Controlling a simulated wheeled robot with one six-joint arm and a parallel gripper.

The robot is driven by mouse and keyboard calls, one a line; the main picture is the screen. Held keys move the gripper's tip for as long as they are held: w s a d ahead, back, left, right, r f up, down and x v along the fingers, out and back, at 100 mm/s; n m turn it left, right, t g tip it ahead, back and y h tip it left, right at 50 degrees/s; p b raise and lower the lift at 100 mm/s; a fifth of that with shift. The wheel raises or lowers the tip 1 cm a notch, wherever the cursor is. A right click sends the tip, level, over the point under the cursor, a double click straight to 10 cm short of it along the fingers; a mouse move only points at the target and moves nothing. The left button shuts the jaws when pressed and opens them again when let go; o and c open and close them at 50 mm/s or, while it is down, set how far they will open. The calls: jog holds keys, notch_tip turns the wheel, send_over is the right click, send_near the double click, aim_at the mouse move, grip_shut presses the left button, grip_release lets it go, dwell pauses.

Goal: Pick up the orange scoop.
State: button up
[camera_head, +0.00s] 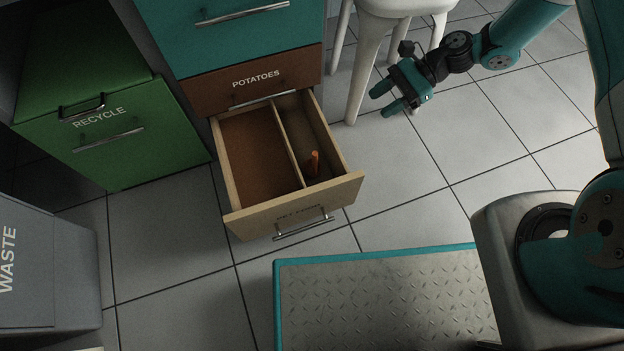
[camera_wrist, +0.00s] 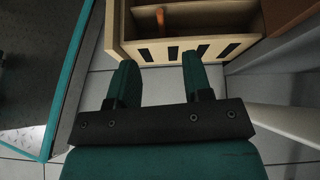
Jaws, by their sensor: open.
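The orange scoop (camera_head: 314,162) stands inside the right compartment of an open wooden drawer (camera_head: 293,208), towards its front end. Only a slim orange part, likely the handle, shows clearly; its lower part is dark and hard to make out. In the wrist view the orange scoop (camera_wrist: 160,19) shows at the top, behind the drawer's near wall. My gripper (camera_head: 390,99) is open and empty, to the right of the drawer and apart from it. In the wrist view my gripper's fingers (camera_wrist: 159,77) point towards the drawer's slotted side.
A divider (camera_head: 288,145) splits the drawer. The closed potatoes drawer (camera_head: 250,78) is above it. A white stool (camera_head: 370,60) stands behind my gripper. A green recycle bin (camera_head: 110,135) and grey waste bin (camera_head: 45,265) are on the left. Tiled floor lies between drawer and gripper.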

aim_at(337, 147)
jog(key=shift+m+y, duration=0.3)
jog(key=shift+m, duration=0.3)
jog(key=s+a+f+b, duration=0.1)
jog(key=a+f+b, duration=0.1)
jog(key=a+f, duration=0.1)
jog(key=s+a+f+b, duration=0.1)
jog(key=a+f+b, duration=0.1)
jog(key=a+f, duration=0.1)
jog(key=s+a+f+b, duration=0.1)
jog(key=a+f+b, duration=0.2)
jog(key=a+f, duration=0.1)
jog(key=shift+s, duration=0.25)
jog(key=b+x, duration=0.4)
jog(key=x, duration=0.1)
jog(key=shift+s, duration=0.1)
grip_shut()
